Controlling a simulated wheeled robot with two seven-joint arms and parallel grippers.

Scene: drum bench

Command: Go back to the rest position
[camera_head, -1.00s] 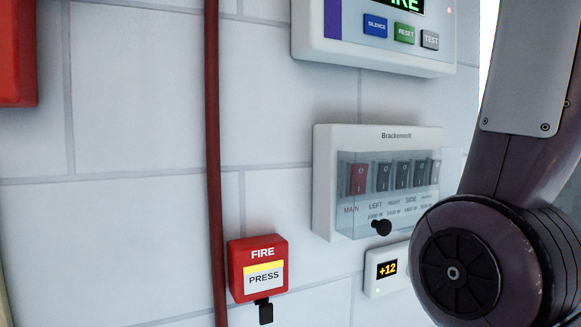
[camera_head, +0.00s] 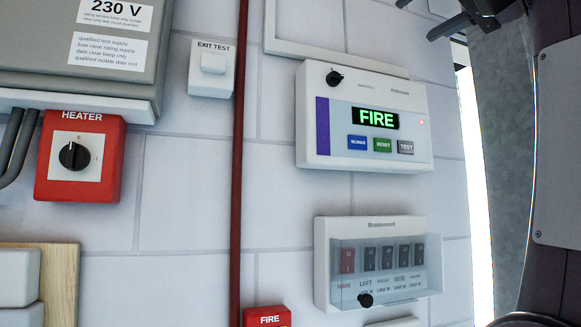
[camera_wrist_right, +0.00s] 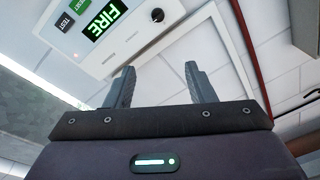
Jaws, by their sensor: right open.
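My right gripper (camera_head: 428,14) shows in part at the top right of the head view, above the right end of the white fire alarm panel (camera_head: 375,120). In the right wrist view the two dark fingers of my right gripper (camera_wrist_right: 160,68) stand apart with nothing between them. The fire alarm panel (camera_wrist_right: 105,30) lies beyond them, its green FIRE display lit. My right arm fills the right edge of the head view. My left gripper is not in the head view.
Below the panel is a switch box (camera_head: 380,262) with a clear cover. A red pipe (camera_head: 240,150) runs down the wall. Left of it are a red HEATER switch (camera_head: 82,190), a grey cabinet (camera_head: 60,75) and an EXIT TEST box (camera_head: 211,68). The red fire call point (camera_head: 266,316) shows at the bottom.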

